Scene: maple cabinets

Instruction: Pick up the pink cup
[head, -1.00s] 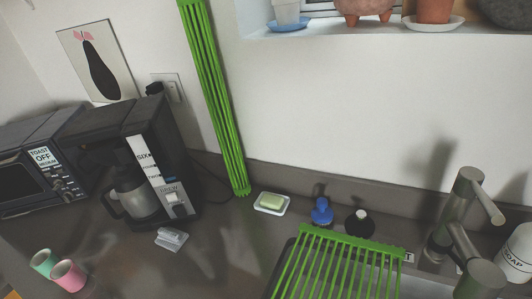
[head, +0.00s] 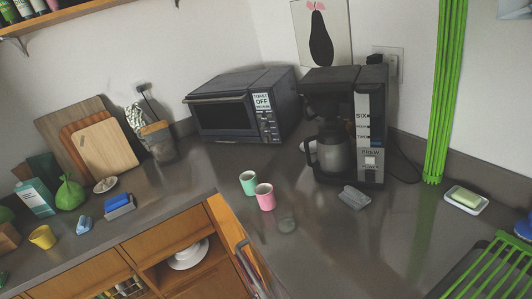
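The pink cup (head: 265,197) stands upright on the dark grey counter, near the inner corner edge and left of the coffee maker. A mint green cup (head: 248,183) stands just behind it to the left. My gripper is not visible in this view, so I cannot see whether it is open or shut.
The coffee maker (head: 345,125) and a toaster oven (head: 240,104) stand at the back. A small clear-grey object (head: 354,197) lies right of the pink cup. A green rack (head: 497,270) is at lower right. Cutting boards (head: 105,150) lean at left.

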